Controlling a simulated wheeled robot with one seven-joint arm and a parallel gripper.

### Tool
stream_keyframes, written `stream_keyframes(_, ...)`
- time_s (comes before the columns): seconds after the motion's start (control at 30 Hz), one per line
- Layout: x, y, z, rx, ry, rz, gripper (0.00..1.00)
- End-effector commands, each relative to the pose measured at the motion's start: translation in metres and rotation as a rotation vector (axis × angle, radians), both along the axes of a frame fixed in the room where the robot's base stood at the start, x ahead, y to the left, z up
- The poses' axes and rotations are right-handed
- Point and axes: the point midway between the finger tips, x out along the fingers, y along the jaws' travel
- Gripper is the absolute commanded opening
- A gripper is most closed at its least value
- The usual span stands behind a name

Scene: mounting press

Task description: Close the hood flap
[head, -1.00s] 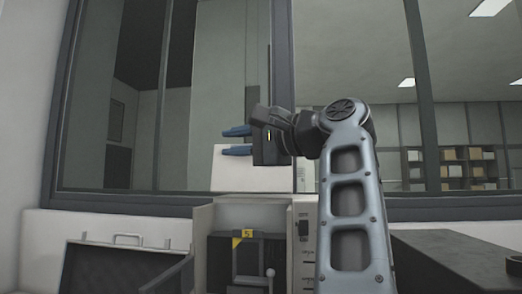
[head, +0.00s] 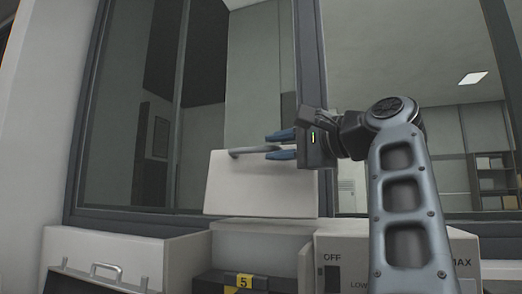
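The hood flap (head: 255,188) is a pale panel standing raised above the press housing (head: 262,229), in front of the window. A grey bar handle (head: 243,151) runs along its upper edge. My gripper (head: 271,144) points left at the flap's upper right, with its two blue fingers apart, one above the other. I cannot tell whether the fingers touch the handle or the flap. The handle's right end is hidden by the gripper.
The press front shows a black part with a yellow "5" label (head: 244,281) and a control panel marked OFF, LOW and MAX (head: 395,260). An open dark case (head: 97,283) with a handle is at lower left. Large window frames (head: 283,60) stand behind.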

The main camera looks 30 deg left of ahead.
Motion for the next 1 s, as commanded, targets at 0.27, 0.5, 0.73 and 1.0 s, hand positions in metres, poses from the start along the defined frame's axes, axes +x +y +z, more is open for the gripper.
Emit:
stream_keyframes(0.27,0.006,0.043,0.004,-0.001,0.001,0.001,0.25)
stream_keyframes(0.5,0.01,0.06,0.002,0.0,0.0,-0.001,0.25)
stream_keyframes(0.73,0.01,0.062,0.001,0.001,-0.001,-0.001,0.25)
stream_keyframes(1.0,0.01,0.061,0.001,0.0,0.0,-0.001,0.03)
